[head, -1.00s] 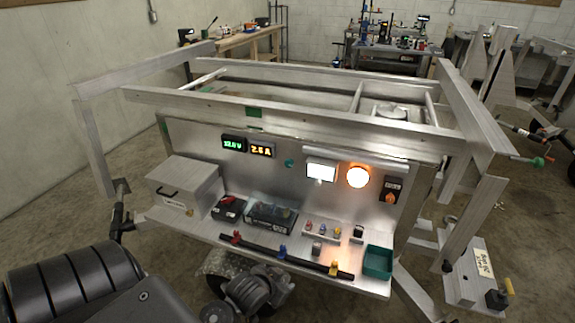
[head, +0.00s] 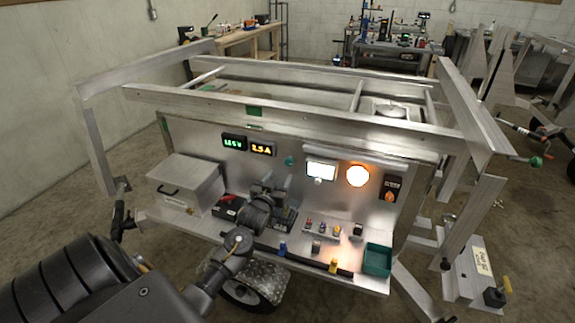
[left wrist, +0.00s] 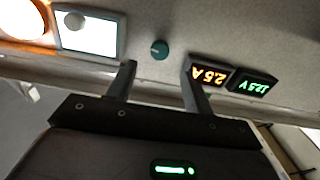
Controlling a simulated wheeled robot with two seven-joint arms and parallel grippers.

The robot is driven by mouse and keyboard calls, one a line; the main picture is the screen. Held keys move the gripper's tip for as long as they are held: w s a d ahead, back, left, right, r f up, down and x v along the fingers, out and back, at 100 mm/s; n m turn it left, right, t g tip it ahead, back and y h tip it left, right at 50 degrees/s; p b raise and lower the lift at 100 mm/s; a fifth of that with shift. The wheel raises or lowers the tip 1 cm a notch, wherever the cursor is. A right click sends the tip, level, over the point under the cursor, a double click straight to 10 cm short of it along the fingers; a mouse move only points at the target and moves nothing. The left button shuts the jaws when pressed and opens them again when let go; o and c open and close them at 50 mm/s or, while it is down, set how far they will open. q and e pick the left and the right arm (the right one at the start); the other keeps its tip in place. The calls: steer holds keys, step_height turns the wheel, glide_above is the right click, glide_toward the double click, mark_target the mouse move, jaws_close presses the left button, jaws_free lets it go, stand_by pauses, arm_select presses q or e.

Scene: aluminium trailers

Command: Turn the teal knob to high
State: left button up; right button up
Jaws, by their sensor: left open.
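The teal knob (head: 289,161) is small and round, on the aluminium panel between the amber readout and the lit white screen. It also shows in the left wrist view (left wrist: 159,49), with a mark on its face too small to read as a setting. My left gripper (head: 275,182) is in front of the panel, below and left of the knob in the head view. In the left wrist view its two fingers (left wrist: 158,70) are apart and empty, with the knob beyond the gap between them, not touched. My right gripper is in neither view.
Green and amber readouts (head: 248,146) are left of the knob. The white screen (head: 321,171), glowing lamp (head: 358,176) and a black switch (head: 391,188) are right. The shelf below holds a metal box (head: 186,184), small parts and a green bin (head: 377,260).

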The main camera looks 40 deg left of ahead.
mark_target(288, 164)
arm_select(q)
steer(key=p+x, duration=0.1)
steer(key=x, duration=0.7)
steer(key=shift+w+a, duration=0.1)
steer(key=shift+w, duration=0.25)
steer(key=shift+c, duration=0.2)
steer(key=c, duration=0.9)
